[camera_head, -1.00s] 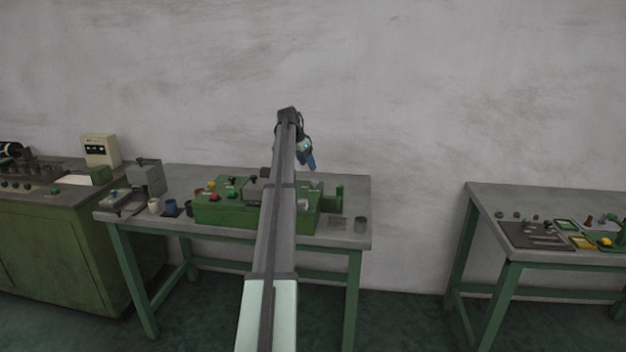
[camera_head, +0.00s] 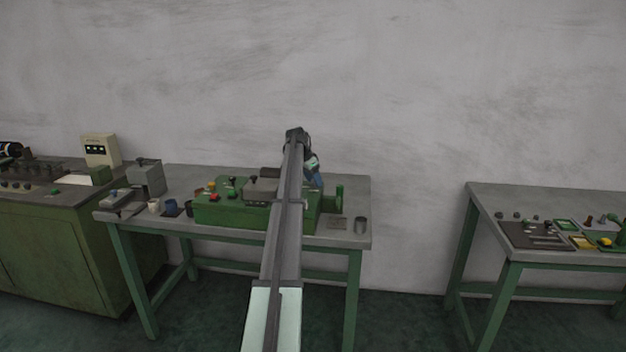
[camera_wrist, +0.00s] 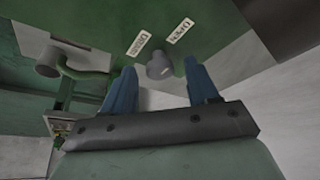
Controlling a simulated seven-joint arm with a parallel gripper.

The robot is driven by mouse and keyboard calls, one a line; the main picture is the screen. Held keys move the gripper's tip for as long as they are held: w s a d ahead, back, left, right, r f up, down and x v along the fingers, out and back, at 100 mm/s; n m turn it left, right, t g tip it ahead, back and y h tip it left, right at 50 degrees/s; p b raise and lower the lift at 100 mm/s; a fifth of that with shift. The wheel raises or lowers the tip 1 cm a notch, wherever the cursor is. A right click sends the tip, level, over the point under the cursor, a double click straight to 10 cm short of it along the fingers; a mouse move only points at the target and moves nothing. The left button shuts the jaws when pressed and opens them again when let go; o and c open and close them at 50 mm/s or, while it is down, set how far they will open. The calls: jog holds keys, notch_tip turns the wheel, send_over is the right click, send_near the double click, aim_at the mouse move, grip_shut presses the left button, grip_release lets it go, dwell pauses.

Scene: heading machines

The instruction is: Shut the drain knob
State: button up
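The drain knob (camera_wrist: 159,66) is a grey round knob on a green panel, seen in the wrist view between and beyond my fingertips. Two white labels sit beside it; the left one (camera_wrist: 138,43) seems to read "DRAIN", and the right one (camera_wrist: 180,30) is hard to read. My gripper (camera_wrist: 158,78) has two blue fingers spread apart, with nothing held between them. In the head view my gripper (camera_head: 317,182) is over the right part of the green machine (camera_head: 235,214). My arm hides part of the machine there, and I cannot make out the knob.
The machine stands on a grey-topped table (camera_head: 270,245). A metal cup (camera_head: 360,225) and a small plate (camera_head: 337,223) are at its right, and several cups at its left. In the wrist view a grey cylinder (camera_wrist: 48,62) and green pipe (camera_wrist: 85,73) are left of my fingers.

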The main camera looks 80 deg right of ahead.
jog(key=c, duration=1)
jog(key=shift+n, duration=0.3)
jog(key=n, duration=0.2)
jog(key=n+t, duration=0.1)
jog(key=shift+s+a+n+h, duration=0.15)
jog(key=shift+n+h, duration=0.25)
jog(key=n+t, duration=0.1)
jog(key=n, duration=0.1)
jog(key=n+t, duration=0.1)
jog(key=n, duration=0.1)
jog(key=shift+s+n+h, duration=0.2)
jog(key=shift+n+h, duration=0.1)
jog(key=n+t, duration=0.2)
jog(key=n, duration=0.2)
jog(key=shift+s, duration=0.15)
jog(key=shift+s+n+t+y, duration=0.1)
jog(key=shift+n+t+y, duration=0.25)
jog(key=shift+n, duration=0.85)
jog(key=shift+n+t+y, duration=0.25)
jog(key=shift+n+t, duration=0.1)
jog(key=shift+n, duration=0.85)
